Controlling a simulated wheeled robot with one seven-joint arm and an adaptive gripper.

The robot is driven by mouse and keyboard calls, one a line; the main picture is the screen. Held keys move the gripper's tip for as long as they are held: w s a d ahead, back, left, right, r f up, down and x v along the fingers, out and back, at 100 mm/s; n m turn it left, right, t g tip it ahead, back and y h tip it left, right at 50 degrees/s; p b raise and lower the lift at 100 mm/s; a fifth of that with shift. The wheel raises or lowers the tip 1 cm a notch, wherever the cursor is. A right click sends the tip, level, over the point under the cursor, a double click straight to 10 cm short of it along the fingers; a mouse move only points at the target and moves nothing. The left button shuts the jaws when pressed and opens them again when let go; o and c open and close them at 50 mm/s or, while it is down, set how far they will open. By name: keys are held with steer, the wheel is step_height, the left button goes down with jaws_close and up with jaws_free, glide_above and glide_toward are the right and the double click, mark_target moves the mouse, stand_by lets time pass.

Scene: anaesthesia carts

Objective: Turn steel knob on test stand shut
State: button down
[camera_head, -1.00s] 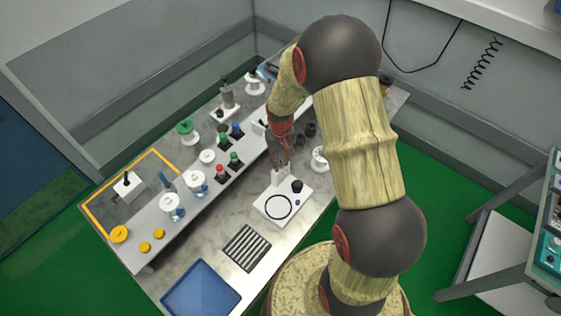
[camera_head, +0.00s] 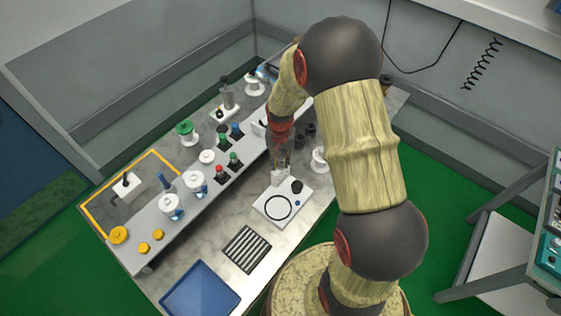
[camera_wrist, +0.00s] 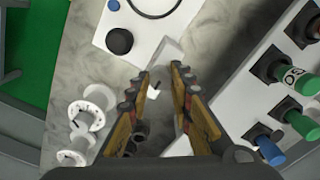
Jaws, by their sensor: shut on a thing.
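My gripper (camera_head: 279,172) points down over the bench, at the back-left corner of a white plate (camera_head: 271,217). The plate bears a black ring, a black knob (camera_head: 297,186) and a small blue button. The plate and black knob (camera_wrist: 119,41) also show in the wrist view. My gripper's fingers (camera_wrist: 162,83) are shut on a pale grey block-like piece (camera_wrist: 172,50) by the plate's corner. The fingers hide part of this piece. I cannot tell whether it is the steel knob, and no steel knob shows clearly on the plate.
A raised grey shelf left of my gripper carries white dials (camera_head: 171,205) and red, green and blue knobs (camera_head: 233,159). White round fittings (camera_wrist: 90,113) stand on the other side. A striped mat (camera_head: 246,249) and blue tray (camera_head: 200,291) lie at the front.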

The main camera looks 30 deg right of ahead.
mark_target(280, 164)
steer(key=c, duration=1.6)
jaws_free()
steer(key=shift+r, duration=0.1)
step_height(280, 164, up, 12)
steer(key=shift+f, duration=0.1)
steer(key=s+a+r+n+t+b, duration=0.2)
steer(key=s+a+b, duration=0.1)
steer(key=s, duration=0.4)
steer(key=s+a+r+n+t+b, duration=0.1)
steer(key=s+a+r+n+b, duration=0.1)
steer(key=s+b, duration=0.4)
steer(key=s+a+r+n+t+b, duration=0.2)
steer(key=s+a+r+n+b, duration=0.1)
steer(key=s, duration=0.4)
steer(key=shift+s+a+r+t+b, duration=0.2)
steer(key=shift+a+r+b, duration=0.15)
steer(key=shift+a, duration=0.25)
steer(key=shift+s+a+r+t+b, duration=0.15)
steer(key=shift+a+r+b, duration=0.2)
steer(key=shift+a, duration=0.2)
